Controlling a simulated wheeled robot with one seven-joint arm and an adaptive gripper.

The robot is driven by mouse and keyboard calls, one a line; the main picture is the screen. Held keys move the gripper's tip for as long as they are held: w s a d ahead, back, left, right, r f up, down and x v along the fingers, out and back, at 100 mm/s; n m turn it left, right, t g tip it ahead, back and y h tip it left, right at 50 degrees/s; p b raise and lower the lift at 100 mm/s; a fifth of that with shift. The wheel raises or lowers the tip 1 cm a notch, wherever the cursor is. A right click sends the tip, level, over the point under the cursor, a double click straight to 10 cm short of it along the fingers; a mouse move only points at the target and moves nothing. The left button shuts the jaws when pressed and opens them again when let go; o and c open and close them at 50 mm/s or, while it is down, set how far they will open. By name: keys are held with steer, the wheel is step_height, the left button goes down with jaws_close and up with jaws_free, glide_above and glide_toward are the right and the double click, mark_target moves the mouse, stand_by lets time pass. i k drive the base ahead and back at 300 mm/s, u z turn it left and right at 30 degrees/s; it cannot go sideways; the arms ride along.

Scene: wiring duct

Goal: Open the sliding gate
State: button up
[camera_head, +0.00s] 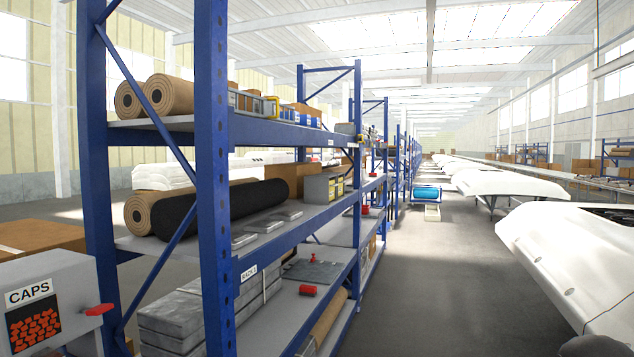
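A grey box labelled CAPS (62,276) stands at the lower left, partly cut off by the frame edge. Red caps (34,330) show through an opening in its front. A red handle (99,310) sticks out at its right side. I cannot tell for certain which part is the sliding gate, or whether it is open or shut. My gripper is not in view. A dark rounded shape at the bottom right corner may be part of my arm.
A blue shelf rack (215,180) stands close in front, with rolls (168,95), boxes and grey blocks (205,312) on it. A cardboard box (40,236) is behind the CAPS box. White panels (575,260) line the right.

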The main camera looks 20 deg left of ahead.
mark_target(267, 110)
steer(key=u, duration=0.3)
steer(key=i, duration=1.55)
steer(key=u, duration=0.25)
